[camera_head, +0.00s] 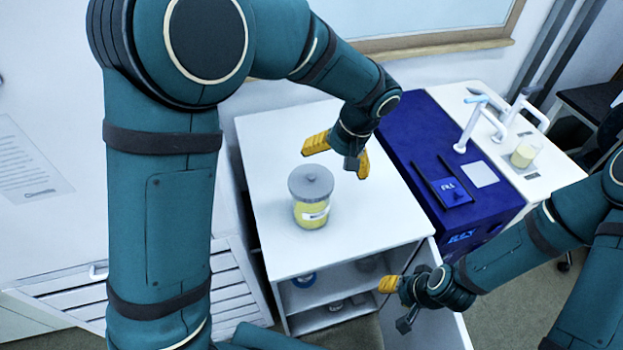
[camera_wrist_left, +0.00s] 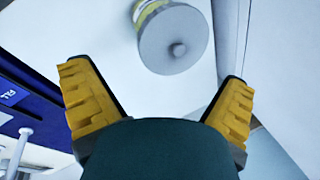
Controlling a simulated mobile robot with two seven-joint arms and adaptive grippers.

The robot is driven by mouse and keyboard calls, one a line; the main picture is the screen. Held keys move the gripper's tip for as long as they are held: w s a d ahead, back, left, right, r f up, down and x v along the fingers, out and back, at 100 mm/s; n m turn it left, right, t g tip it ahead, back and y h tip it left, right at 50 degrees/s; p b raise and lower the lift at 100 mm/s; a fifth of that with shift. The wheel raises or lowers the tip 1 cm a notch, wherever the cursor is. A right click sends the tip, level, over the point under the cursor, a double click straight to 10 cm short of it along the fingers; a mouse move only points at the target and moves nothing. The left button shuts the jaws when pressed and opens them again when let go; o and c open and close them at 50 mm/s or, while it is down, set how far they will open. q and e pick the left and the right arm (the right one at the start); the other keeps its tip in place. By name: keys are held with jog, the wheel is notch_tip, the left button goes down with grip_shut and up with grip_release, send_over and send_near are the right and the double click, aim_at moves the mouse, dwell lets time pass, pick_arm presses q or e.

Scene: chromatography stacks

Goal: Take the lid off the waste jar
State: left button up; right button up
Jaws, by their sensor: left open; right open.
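The waste jar (camera_head: 312,214) stands upright on a white cabinet top, with yellowish contents and a white label. Its grey lid (camera_head: 311,182) with a small knob sits on top of it. In the left wrist view the lid (camera_wrist_left: 175,42) shows at the top, beyond the fingers, with part of the jar (camera_wrist_left: 148,8) behind it. My left gripper (camera_head: 340,158) is open and empty, above and just to the right of the lid, not touching it. My right gripper (camera_head: 396,305) is open and empty, low in front of the cabinet, away from the jar.
The white cabinet top (camera_head: 270,150) is otherwise clear around the jar. A blue unit (camera_head: 415,130) stands to its right, with a white tap (camera_head: 470,125) and a beaker (camera_head: 525,152) beyond. Open shelves (camera_head: 325,290) lie below. A wall with a window is behind.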

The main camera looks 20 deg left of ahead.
aim_at(320, 182)
pick_arm(q)
jog(key=x, duration=0.3)
jog(key=shift+w+f, duration=0.1)
jog(key=shift+w, duration=0.05)
jog(key=shift+a+x, duration=0.1)
jog(key=shift+x, duration=1.25)
jog(key=shift+a+x, duration=0.15)
jog(key=shift+x, duration=1.15)
jog(key=shift+w, duration=0.1)
jog(key=shift+c, duration=0.3)
jog(key=c, duration=0.9)
